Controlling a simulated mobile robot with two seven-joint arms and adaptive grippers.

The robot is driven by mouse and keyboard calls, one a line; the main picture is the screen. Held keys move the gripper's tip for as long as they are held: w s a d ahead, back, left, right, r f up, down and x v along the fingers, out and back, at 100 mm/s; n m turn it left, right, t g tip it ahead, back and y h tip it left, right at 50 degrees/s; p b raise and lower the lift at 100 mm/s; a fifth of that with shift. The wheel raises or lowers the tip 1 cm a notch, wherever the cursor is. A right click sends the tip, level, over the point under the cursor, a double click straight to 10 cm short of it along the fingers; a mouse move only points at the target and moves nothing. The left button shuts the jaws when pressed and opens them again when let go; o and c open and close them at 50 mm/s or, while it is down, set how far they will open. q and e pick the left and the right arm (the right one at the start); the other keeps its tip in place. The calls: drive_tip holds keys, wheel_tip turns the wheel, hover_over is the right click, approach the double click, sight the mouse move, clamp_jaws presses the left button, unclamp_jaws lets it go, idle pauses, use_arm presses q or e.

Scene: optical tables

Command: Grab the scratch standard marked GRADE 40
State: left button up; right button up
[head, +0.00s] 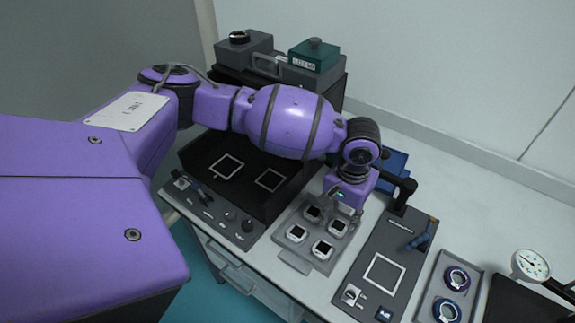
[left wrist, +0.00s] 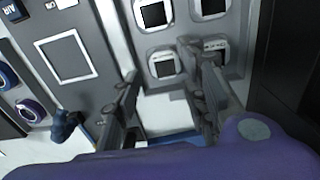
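Several square scratch standards with white frames and dark centres sit in a grey holder tray (head: 293,259). In the head view they include a front-left one (head: 297,234), a front-right one (head: 322,248) and a back-right one (head: 338,227). My left gripper (head: 346,204) hangs over the tray's back right edge. In the left wrist view its fingers (left wrist: 160,68) are spread and empty, with one standard (left wrist: 163,65) between the tips and another (left wrist: 221,53) partly behind a finger. Markings there are too small to read surely, so I cannot tell which is GRADE 40.
Right of the tray is a grey panel (head: 364,307) with a white square outline and a blue-handled part (head: 420,238). Further right are ringed parts (head: 457,278) and a dial gauge (head: 530,263). A dark open box (head: 226,190) stands left; a teal block (head: 314,55) stands behind.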

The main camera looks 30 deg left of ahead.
sight(339, 228)
use_arm(q)
drive_tip(key=f, duration=0.3)
drive_tip(key=shift+w+f, duration=0.3)
drive_tip(key=shift+w, duration=0.1)
drive_tip(key=shift+w+f, duration=0.15)
drive_tip(key=shift+f, duration=0.5)
drive_tip(key=shift+w+f, duration=0.15)
drive_tip(key=shift+f, duration=0.45)
drive_tip(key=c, duration=0.9)
use_arm(e)
drive_tip(key=shift+s+d+f, duration=0.2)
drive_tip(key=shift+s+f, duration=0.25)
drive_tip(key=shift+f, duration=0.05)
